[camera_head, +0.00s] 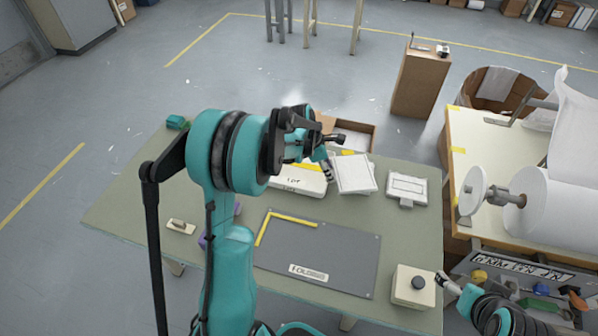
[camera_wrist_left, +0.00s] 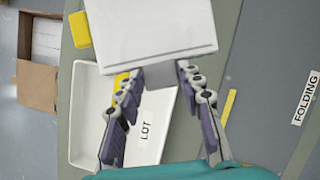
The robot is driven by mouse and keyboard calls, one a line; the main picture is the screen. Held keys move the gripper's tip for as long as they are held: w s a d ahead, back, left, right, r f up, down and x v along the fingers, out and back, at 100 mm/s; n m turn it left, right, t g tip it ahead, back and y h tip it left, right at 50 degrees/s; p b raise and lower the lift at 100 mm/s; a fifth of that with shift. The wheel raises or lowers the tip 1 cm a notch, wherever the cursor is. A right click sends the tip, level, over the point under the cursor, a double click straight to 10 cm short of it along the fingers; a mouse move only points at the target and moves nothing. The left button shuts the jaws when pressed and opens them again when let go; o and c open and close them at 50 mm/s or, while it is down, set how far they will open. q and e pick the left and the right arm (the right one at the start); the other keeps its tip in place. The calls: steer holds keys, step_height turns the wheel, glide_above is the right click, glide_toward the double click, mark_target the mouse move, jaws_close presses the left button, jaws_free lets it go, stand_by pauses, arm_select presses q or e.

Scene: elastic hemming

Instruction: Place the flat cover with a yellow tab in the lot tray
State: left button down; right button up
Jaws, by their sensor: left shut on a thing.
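The flat cover (camera_head: 355,173) is a white square panel at the back of the green table, just right of the lot tray. It fills the top of the left wrist view (camera_wrist_left: 150,25). A yellow tab (camera_wrist_left: 80,28) shows at its left edge there. The lot tray (camera_head: 298,187) is a shallow white tray marked LOT; it also shows in the left wrist view (camera_wrist_left: 76,135). My left gripper (camera_head: 328,158) is shut on the cover's near edge, beside and partly over the tray. My right gripper (camera_head: 446,284) is at the lower right, its jaws too small to judge.
A grey folding mat (camera_head: 330,255) lies in front of the tray. A white piece (camera_head: 407,187) lies right of the cover. A button box (camera_head: 414,287) stands at the front right. An open carton (camera_head: 355,133) is behind the table. A roll bench (camera_head: 500,160) stands right.

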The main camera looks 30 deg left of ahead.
arm_select(q)
steer(key=w+a+r+n+t+y, duration=0.2)
steer(key=w+a+n+y, duration=0.15)
steer(key=n, duration=0.45)
steer(key=shift+n+h, duration=0.25)
steer(key=shift+n, duration=0.15)
steer(key=s+a+f+b, duration=0.1)
steer(key=s+a+f, duration=0.1)
steer(key=a, duration=0.1)
steer(key=s+a+f+b, duration=0.2)
steer(key=a, duration=0.2)
steer(key=s+a+f+b, duration=0.2)
steer(key=a+f, duration=0.1)
steer(key=shift+a, duration=0.25)
step_height(320, 180, down, 4)
steer(key=shift+f+b, duration=0.1)
steer(key=shift+b, duration=1.15)
steer(key=shift+r, duration=0.2)
steer(key=c, duration=1)
jaws_free()
steer(key=shift+f, duration=0.1)
